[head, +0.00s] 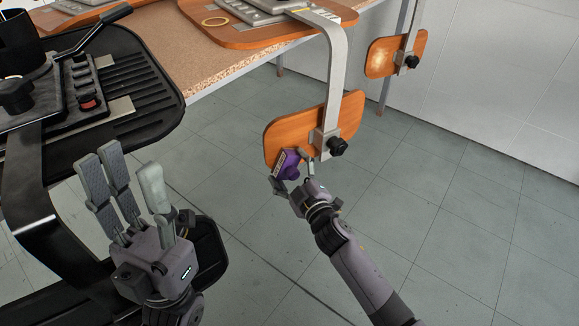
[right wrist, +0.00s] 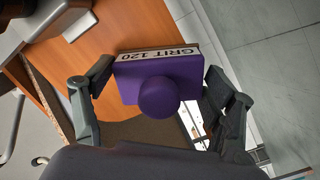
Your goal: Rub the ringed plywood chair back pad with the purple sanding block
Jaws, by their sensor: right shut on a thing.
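The purple sanding block (head: 287,163) has a round knob and a pale side marked GRIT 120. My right gripper (head: 293,176) is shut on it, with a finger on either side. The block (right wrist: 160,85) also shows in the right wrist view, with orange wood beyond it. In the head view it overlaps the lower left part of a hanging plywood chair back pad (head: 300,127). I cannot tell whether it touches the pad. I see no ring on the visible part of this pad. My left gripper (head: 128,165) is open and empty, fingers pointing up.
A metal bar (head: 337,70) with a black knob (head: 337,146) holds the pad. Another back pad (head: 380,58) hangs further right. The floor on the right is clear.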

